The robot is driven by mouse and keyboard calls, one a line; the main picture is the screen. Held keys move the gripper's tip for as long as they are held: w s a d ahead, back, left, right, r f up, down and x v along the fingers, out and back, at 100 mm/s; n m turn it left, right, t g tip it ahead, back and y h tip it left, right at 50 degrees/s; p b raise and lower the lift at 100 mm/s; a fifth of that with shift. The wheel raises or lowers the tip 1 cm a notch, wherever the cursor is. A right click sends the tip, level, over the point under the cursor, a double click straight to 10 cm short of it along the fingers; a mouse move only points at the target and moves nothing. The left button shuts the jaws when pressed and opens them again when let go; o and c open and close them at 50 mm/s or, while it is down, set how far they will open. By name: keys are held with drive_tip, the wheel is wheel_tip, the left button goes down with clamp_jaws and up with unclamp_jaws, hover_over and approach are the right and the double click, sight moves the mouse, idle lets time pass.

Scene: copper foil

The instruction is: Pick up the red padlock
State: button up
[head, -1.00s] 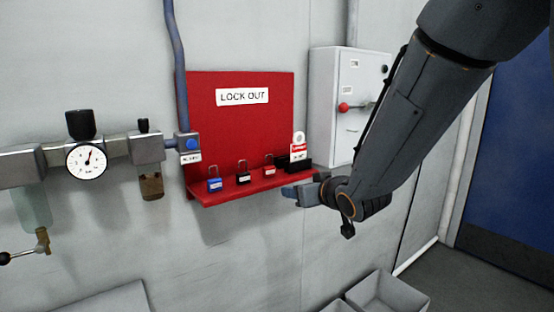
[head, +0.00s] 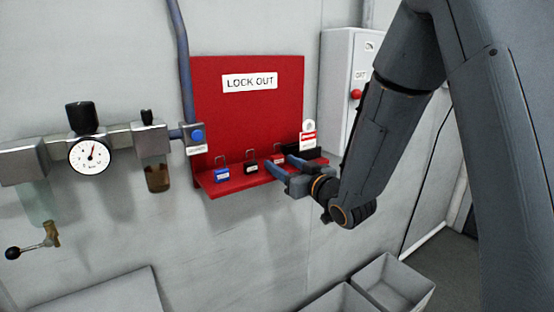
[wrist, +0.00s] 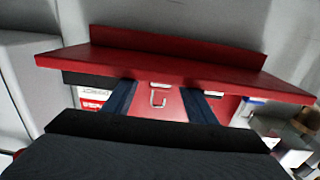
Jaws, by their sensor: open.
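The red padlock (head: 279,157) stands on the red shelf in front of the lock-out board. It is partly hidden behind my gripper in the head view. My gripper (head: 284,165) is open at the shelf's front, with its two blue-grey fingers pointing at the padlock. In the wrist view, which looks upside down, the padlock's pale shackle (wrist: 158,99) shows between the fingers of my gripper (wrist: 157,88). Its red body is hard to tell from the red board behind. I cannot tell whether either finger touches it.
The blue padlock (head: 221,174) and black padlock (head: 251,167) stand left of it on the shelf (head: 236,185). A red-and-white tag (head: 308,139) on a black block is close on the right. A grey switch box (head: 340,85) is further right. Grey bins (head: 395,285) stand below.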

drive_tip(key=shift+p+x, duration=0.9)
drive_tip(key=shift+x, duration=2.55)
drive_tip(key=shift+s, duration=0.1)
drive_tip(key=shift+c, duration=0.6)
drive_tip(key=c, duration=1)
